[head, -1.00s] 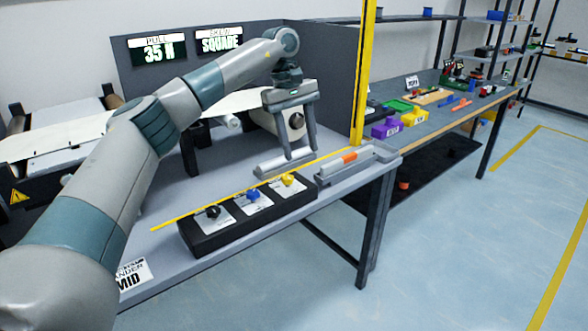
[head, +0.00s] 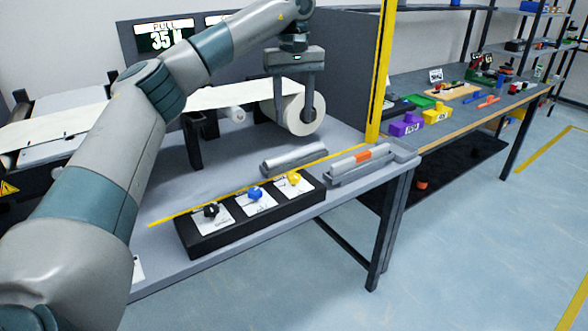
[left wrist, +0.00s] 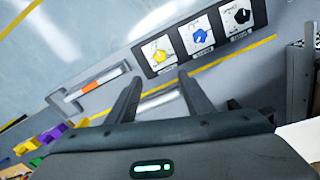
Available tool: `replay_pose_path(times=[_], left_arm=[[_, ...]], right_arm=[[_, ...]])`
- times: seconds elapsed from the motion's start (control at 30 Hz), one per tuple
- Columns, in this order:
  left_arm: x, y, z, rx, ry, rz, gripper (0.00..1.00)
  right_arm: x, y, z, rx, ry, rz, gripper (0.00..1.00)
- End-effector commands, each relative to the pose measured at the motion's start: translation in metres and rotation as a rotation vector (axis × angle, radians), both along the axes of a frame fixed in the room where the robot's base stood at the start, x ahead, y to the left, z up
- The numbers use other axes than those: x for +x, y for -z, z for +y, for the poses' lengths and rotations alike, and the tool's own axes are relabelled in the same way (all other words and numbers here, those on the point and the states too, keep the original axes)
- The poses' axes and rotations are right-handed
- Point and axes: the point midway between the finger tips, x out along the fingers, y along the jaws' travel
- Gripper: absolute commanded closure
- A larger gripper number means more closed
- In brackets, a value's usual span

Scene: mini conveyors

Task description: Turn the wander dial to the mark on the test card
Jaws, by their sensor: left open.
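A black dial box (head: 190,243) near the bench's front edge carries three knobs on white plates. They are a black dial (head: 211,210), a blue dial (head: 255,194) and a yellow dial (head: 293,178); their small labels are not readable. The left wrist view also shows the black (left wrist: 241,16), blue (left wrist: 200,36) and yellow (left wrist: 160,55) dials. The test card (head: 138,269) is almost wholly behind my left arm, its text hidden. My left gripper (head: 295,119) is open and empty, fingers pointing down, above and behind the dial box, apart from all dials. My right gripper is not in view.
A white roll (head: 300,115) on the machine lies behind my left gripper. A grey cylinder (head: 293,159) and a holder with an orange-banded roller (head: 363,156) lie by the yellow strip. A yellow post (head: 380,70) stands right. Purple (head: 405,125) and yellow bins stand beyond.

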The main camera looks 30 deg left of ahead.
Motion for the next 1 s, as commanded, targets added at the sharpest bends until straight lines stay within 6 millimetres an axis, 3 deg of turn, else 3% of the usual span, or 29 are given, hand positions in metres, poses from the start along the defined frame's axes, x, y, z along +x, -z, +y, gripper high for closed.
replay_pose_path(times=[0.27, 1.0], left_arm=[[-0.001, 0.032, 0.0, 0.0, -0.001, 0.004, 0.53], [-0.001, 0.154, 0.001, 0.0, -0.002, 0.003, 0.53]], right_arm=[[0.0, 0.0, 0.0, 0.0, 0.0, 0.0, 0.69], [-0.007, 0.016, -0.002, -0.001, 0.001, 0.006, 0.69]])
